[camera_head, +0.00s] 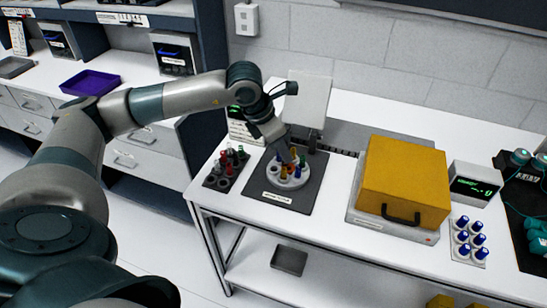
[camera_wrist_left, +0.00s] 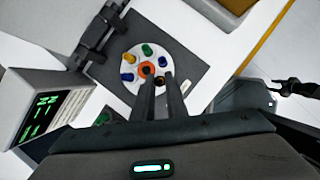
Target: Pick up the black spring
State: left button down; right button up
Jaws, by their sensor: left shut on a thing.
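My left gripper (camera_head: 290,160) reaches down over a round white holder (camera_head: 289,182) on a dark square base. In the left wrist view, my gripper (camera_wrist_left: 160,82) has its fingers close together at the edge of this holder (camera_wrist_left: 134,62). It is shut on a small dark thing (camera_wrist_left: 160,80), largely hidden between the fingers, that looks like the black spring. I cannot make out its coils. An orange ring (camera_wrist_left: 147,68) shows beside it at the holder's middle. Blue, green and yellow pieces stand around it in the holder.
A dark rack (camera_head: 222,185) with several coloured pieces stands left of the holder. A grey device (camera_head: 308,100) stands close behind it. A yellow box (camera_head: 403,180) with a black handle is to the right, then several blue-capped pieces (camera_head: 470,240). The table's front edge (camera_head: 265,217) is near.

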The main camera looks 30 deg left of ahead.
pick_arm(q)
jog(key=s+d+r+b, duration=0.2)
jog(key=d+r, duration=0.2)
jog(key=d, duration=0.2)
jog(key=shift+d, duration=0.4)
